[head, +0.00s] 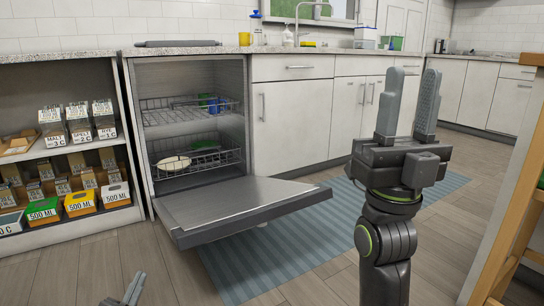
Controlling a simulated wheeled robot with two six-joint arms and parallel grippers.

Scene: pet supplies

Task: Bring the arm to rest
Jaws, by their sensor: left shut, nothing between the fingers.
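My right gripper (409,104) stands upright at the right of the head view, in front of the rug and cabinets. Its two grey fingers point up with a gap between them and nothing in the gap. My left gripper (132,290) shows only in part at the bottom left edge, low over the floor. Its fingers are shut and empty; the rest of that arm is out of the picture. Neither gripper touches anything that I can see.
A dishwasher's door (240,203) is folded down at the centre, with dishes on its racks (190,110). A shelf with labelled boxes (81,204) stands left. A wooden frame (508,215) rises at the right edge. A blue striped rug (300,250) lies on the floor.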

